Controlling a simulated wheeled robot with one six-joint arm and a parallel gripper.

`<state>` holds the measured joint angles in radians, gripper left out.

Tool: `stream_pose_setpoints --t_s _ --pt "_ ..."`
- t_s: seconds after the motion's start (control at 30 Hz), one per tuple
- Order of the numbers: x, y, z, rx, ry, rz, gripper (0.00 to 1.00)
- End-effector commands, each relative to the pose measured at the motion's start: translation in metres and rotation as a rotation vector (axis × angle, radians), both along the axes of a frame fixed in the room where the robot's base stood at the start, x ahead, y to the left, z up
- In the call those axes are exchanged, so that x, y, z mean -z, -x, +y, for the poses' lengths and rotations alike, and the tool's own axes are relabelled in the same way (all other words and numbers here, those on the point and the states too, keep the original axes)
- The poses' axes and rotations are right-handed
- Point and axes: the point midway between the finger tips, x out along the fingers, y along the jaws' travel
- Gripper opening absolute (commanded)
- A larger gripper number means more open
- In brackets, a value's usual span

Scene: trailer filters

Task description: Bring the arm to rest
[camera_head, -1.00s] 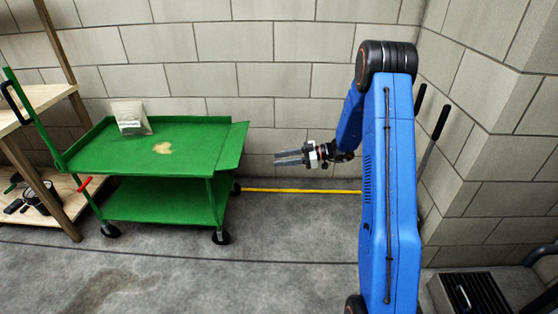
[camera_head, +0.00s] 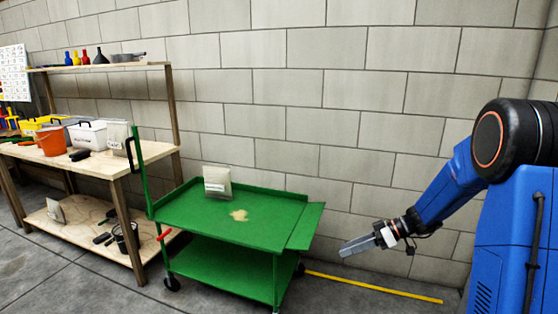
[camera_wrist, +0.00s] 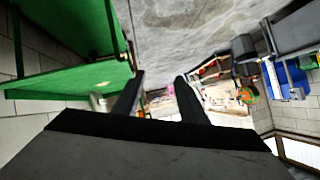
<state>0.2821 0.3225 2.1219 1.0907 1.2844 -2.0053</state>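My arm (camera_head: 458,188) reaches in from the right of the head view, bent at a black joint, with its forearm sloping down to the left. My gripper (camera_head: 345,249) hangs in free air to the right of the green cart, pointing left and slightly down. In the wrist view its two dark fingers (camera_wrist: 157,92) stand apart with nothing held between them. The gripper touches nothing that I can see.
The green cart (camera_head: 185,209) carries a clear packet (camera_head: 217,182) and a tan stain (camera_head: 239,215). A wooden workbench (camera_head: 110,165) with an orange bucket (camera_head: 52,141) and white bins (camera_head: 88,134) stands left. A block wall (camera_head: 370,110) closes the back.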

Motion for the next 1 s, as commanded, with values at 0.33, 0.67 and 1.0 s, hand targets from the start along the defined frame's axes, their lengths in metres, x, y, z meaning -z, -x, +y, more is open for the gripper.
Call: stream_pose_setpoints --t_s 0.33,0.67,1.0 --pt "-0.044 0.084 0.018 0.055 0.202 0.192 0.38" --pt "-0.07 0.16 0.018 0.194 0.402 0.317 0.38" --pt "-0.086 0.231 0.005 0.416 0.574 0.376 0.38"
